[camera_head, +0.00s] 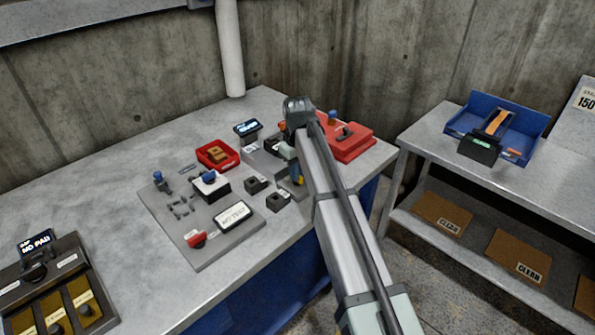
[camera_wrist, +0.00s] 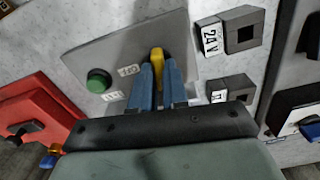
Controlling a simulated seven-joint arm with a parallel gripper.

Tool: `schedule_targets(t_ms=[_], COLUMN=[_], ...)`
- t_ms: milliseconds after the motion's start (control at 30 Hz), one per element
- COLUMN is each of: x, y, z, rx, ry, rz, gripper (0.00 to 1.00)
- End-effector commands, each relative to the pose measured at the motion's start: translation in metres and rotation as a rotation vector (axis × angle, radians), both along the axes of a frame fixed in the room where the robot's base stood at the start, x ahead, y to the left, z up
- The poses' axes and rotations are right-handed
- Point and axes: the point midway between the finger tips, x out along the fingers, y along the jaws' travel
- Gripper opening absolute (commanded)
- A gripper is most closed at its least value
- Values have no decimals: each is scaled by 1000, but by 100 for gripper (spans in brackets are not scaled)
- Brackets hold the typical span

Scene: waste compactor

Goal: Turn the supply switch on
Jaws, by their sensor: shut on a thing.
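My gripper (camera_wrist: 156,80) has its two blue fingers closed on a yellow lever (camera_wrist: 157,55) that stands out from a grey plate (camera_wrist: 200,28). I take this lever to be the supply switch, but its label is not readable. A green round button (camera_wrist: 98,81) sits on the same plate to the left, with small white labels beside it. In the head view my gripper is at the right part of the bench, beside a grey box (camera_head: 262,163). My arm hides most of the switch there, so its position cannot be told.
Two dark socket blocks (camera_wrist: 240,32) are right of the lever, one labelled 24V. A red box (camera_head: 350,140) is close behind my arm. A red tray (camera_head: 217,154) and a grey board (camera_head: 200,250) with fittings lie left on the bench (camera_head: 110,185).

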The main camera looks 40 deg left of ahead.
Motion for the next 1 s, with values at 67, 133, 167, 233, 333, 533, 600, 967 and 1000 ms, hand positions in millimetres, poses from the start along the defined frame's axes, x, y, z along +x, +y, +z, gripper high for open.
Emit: schedule_targets(t_ms=[67, 133, 167, 233, 333, 533, 600, 967, 1000], x=[0, 0, 0, 0, 0, 0, 0, 0, 0], y=[0, 0, 0, 0, 0, 0, 0, 0, 0], z=[0, 0, 0, 0, 0, 0, 0, 0, 0], rx=[0, 0, 0, 0, 0, 0, 0, 0, 0], ry=[0, 0, 0, 0, 0, 0, 0, 0, 0], rz=[40, 70, 81, 103, 125, 143, 145, 144, 144], gripper=[0, 0, 0, 0, 0, 0, 0, 23, 27])
